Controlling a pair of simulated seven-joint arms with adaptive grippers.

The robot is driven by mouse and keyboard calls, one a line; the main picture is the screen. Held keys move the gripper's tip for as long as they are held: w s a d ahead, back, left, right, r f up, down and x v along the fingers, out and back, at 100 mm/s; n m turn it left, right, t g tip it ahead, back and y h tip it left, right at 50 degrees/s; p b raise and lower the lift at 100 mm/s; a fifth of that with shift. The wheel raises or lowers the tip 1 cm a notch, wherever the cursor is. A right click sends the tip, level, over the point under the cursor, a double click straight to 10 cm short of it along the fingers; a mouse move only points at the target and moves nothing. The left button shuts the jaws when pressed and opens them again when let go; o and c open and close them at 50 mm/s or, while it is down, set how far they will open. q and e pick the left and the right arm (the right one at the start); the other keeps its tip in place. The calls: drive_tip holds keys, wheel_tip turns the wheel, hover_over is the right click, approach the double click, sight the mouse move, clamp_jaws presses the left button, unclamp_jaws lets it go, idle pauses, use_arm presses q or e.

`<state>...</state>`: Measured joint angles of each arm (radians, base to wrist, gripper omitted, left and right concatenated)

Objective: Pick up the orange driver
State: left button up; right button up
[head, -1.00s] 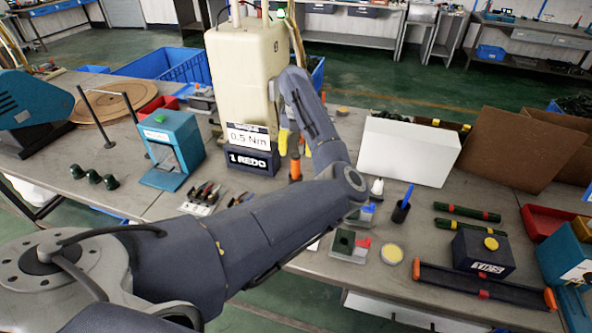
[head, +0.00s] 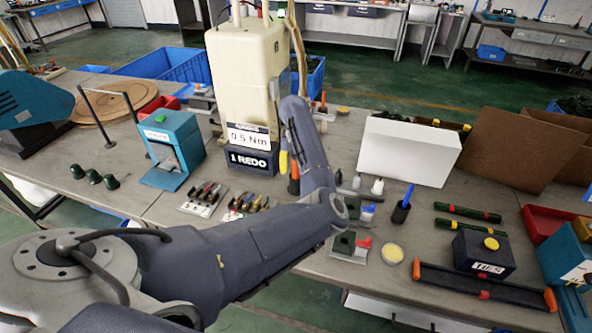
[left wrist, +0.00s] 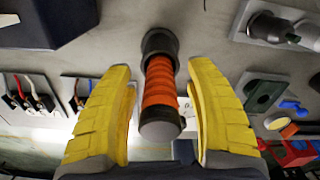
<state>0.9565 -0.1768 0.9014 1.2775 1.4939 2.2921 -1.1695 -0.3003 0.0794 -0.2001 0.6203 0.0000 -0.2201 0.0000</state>
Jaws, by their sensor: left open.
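The orange driver (left wrist: 160,88), with a ribbed orange grip and dark ends, stands between the two yellow fingers of my left gripper (left wrist: 161,72) in the left wrist view. The fingers are open, with a gap on each side of the grip. In the head view the driver (head: 294,182) shows partly, beside my left arm and in front of the cream torque unit. One yellow fingertip of my left gripper (head: 283,163) shows there; my arm hides the rest. My right gripper is not in view.
The dark REDO box (head: 253,161) stands just left of the driver. Small tools lie on racks (head: 203,197) at the front left.

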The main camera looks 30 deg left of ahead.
use_arm(q)
drive_tip(key=shift+o, duration=0.2)
clamp_jaws()
idle(0.3)
drive_tip(key=shift+r, duration=0.1)
